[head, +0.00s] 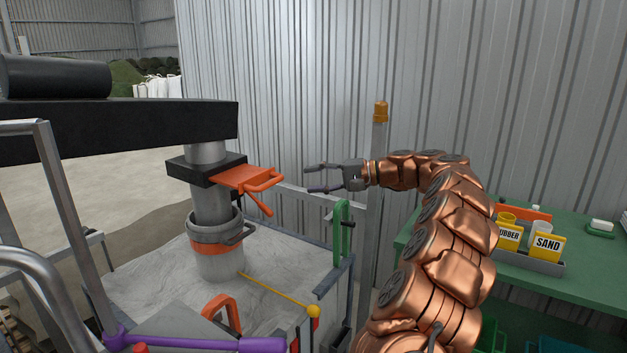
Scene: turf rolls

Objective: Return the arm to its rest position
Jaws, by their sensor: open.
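My gripper (308,179) is in the head view, at the end of my copper-coloured arm, which rises from the bottom and bends over to the left. Its grey fingers point left and are spread apart, with nothing between them. It is in the air to the right of an orange handle (250,179) on a grey upright pipe (210,200), apart from it. The fingers show above and left of a green clamp-like piece (343,228).
A stone-grey worktop (165,268) carries the pipe, a yellow-knobbed rod (312,311) and a purple-handled tool (200,343). A post with an orange cap (380,111) stands behind my gripper. A green table (585,278) with boxes labelled SAND (547,246) and RUBBER (508,237) is at right.

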